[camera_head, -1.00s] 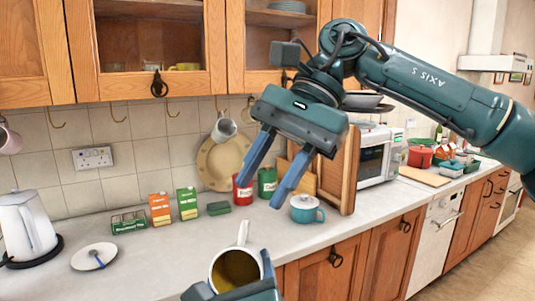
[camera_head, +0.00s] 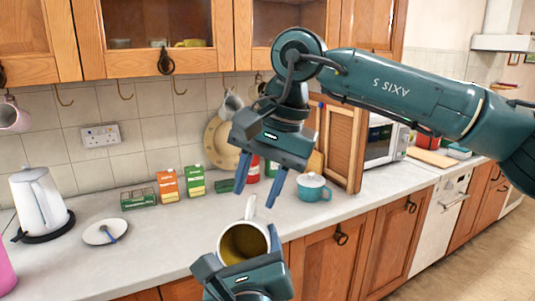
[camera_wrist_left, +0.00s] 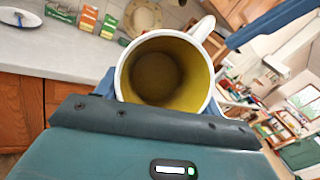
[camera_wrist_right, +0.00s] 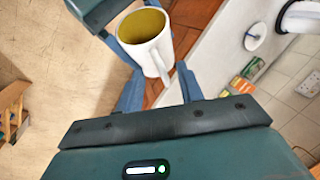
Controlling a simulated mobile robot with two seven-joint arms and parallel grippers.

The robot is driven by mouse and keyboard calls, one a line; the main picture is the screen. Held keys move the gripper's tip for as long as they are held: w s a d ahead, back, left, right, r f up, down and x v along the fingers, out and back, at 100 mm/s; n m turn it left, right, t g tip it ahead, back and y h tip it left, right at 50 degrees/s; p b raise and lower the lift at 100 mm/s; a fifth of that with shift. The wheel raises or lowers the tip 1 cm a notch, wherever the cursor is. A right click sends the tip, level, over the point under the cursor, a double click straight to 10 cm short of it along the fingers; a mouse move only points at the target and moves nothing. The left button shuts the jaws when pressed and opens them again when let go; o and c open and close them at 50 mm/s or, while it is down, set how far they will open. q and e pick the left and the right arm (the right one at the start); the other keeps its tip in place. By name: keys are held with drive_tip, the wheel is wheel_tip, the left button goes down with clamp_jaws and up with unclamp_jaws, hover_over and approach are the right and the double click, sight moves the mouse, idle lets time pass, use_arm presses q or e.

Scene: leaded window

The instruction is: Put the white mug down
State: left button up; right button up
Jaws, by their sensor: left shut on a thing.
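The white mug (camera_head: 243,245) has a yellow inside and is held by my left gripper (camera_head: 243,258) in front of the counter's front edge. In the left wrist view the mug (camera_wrist_left: 165,72) sits between the fingers with its mouth facing the camera and its handle at the upper right. My right gripper (camera_head: 260,190) is open and empty, pointing down above the counter, above and behind the mug. In the right wrist view the mug (camera_wrist_right: 148,40) shows beyond the two spread fingers, with the left gripper at it.
The grey counter (camera_head: 165,245) has free room at its front. A plate (camera_head: 104,231) with a blue-handled utensil, a kettle (camera_head: 40,200), several boxes (camera_head: 168,187) and a teal pot (camera_head: 313,188) stand on it. A pink thing (camera_head: 5,272) shows at the left edge.

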sight(254, 196)
use_arm(q)
drive_tip(key=shift+r, duration=0.1)
use_arm(e)
drive_tip(key=shift+x, duration=1.5)
clamp_jaws()
use_arm(q)
drive_tip(key=o, duration=1.9)
use_arm(e)
drive_tip(key=shift+r, duration=0.1)
use_arm(q)
drive_tip(key=shift+s, duration=0.1)
